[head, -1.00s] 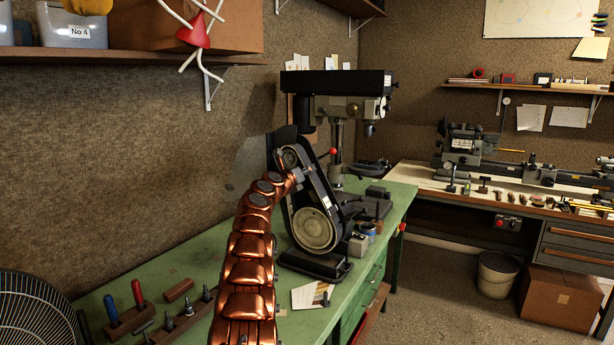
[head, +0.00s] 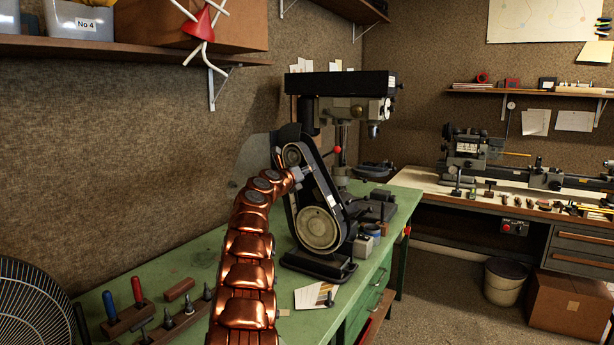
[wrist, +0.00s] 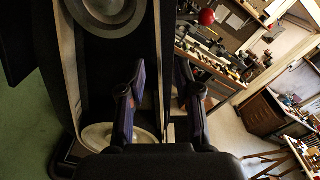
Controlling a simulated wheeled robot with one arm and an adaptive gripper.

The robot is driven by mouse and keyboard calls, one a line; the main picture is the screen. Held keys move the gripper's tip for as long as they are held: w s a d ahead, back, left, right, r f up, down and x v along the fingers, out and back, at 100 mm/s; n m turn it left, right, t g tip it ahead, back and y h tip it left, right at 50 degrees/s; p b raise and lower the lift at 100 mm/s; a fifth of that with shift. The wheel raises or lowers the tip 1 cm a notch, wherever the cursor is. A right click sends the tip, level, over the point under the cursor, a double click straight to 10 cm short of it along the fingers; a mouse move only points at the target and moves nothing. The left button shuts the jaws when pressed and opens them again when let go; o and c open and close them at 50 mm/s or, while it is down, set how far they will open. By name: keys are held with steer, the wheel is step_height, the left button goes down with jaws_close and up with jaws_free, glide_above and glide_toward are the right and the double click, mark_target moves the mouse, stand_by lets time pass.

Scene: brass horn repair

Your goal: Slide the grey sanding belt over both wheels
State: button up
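The belt sander stands on the green bench, with its small upper wheel (head: 293,156) and larger pale lower wheel (head: 317,229) facing me. In the wrist view the upper wheel (wrist: 103,12) is at the top and the lower wheel (wrist: 100,134) is below, partly behind my gripper. A grey-brown strip (wrist: 161,60), which looks like the sanding belt, runs down the sander's right side. My gripper (wrist: 160,85) has its two dark fingers apart, one on each side of this strip. I cannot tell whether they touch it or how the belt sits on the wheels.
A drill press (head: 342,110) with a red-knobbed lever stands close behind the sander. A tool block (head: 130,318) and papers (head: 314,296) lie on the green bench (head: 200,265). A lathe bench (head: 480,190) is at the right. Open floor lies between the benches.

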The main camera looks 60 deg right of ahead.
steer(key=shift+a+f+b, duration=0.1)
steer(key=shift+a+b, duration=0.95)
steer(key=shift+b, duration=0.25)
steer(key=shift+s, duration=0.1)
